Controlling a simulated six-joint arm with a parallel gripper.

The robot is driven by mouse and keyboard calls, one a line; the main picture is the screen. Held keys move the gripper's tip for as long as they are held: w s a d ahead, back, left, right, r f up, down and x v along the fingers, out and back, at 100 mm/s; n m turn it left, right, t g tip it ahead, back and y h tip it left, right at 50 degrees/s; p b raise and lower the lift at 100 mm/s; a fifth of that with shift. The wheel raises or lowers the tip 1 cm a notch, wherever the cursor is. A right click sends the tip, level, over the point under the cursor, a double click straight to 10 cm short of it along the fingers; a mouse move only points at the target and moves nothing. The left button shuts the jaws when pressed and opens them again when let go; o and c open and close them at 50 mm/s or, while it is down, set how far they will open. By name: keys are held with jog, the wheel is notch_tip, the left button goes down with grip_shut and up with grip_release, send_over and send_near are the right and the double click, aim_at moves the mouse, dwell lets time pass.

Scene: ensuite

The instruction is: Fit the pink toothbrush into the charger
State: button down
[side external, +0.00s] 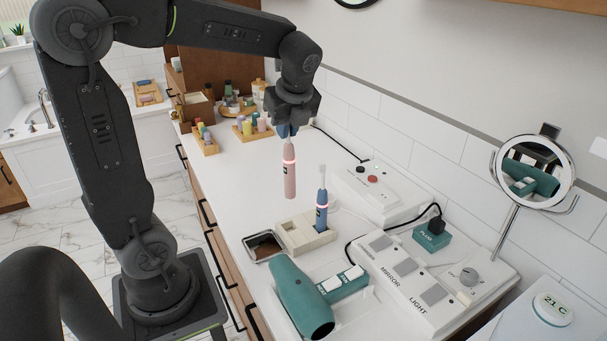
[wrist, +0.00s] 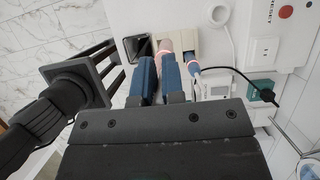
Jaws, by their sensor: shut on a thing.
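The pink toothbrush (side external: 289,172) hangs upright from my gripper (side external: 287,131), which is shut on its upper end. Its lower end is in the air above the counter, with a lit ring on the body. The charger (side external: 293,237) is a cream block on the counter, below and a little right of the pink toothbrush. A blue toothbrush (side external: 321,208) stands upright in the charger's right part. In the wrist view, the pink toothbrush (wrist: 166,46) shows between the blue fingers, in front of the charger (wrist: 206,44), partly hiding it.
A dark tray (side external: 264,247) lies left of the charger. A teal hair dryer (side external: 301,296) lies in front. A white switch panel (side external: 425,285) and a box with a red button (side external: 376,189) stand to the right.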

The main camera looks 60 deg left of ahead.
jog(key=w+a+r, duration=0.1)
jog(key=w+a, duration=0.4)
jog(key=a, duration=0.6)
jog(key=w+d+f, duration=0.7)
jog(key=w+f, duration=0.1)
jog(key=f, duration=0.2)
jog(key=shift+w+d+f, duration=0.15)
jog(key=shift+f, duration=0.35)
jog(key=c, duration=1.2)
grip_release()
jog(key=shift+f, duration=0.1)
jog(key=shift+c, duration=0.2)
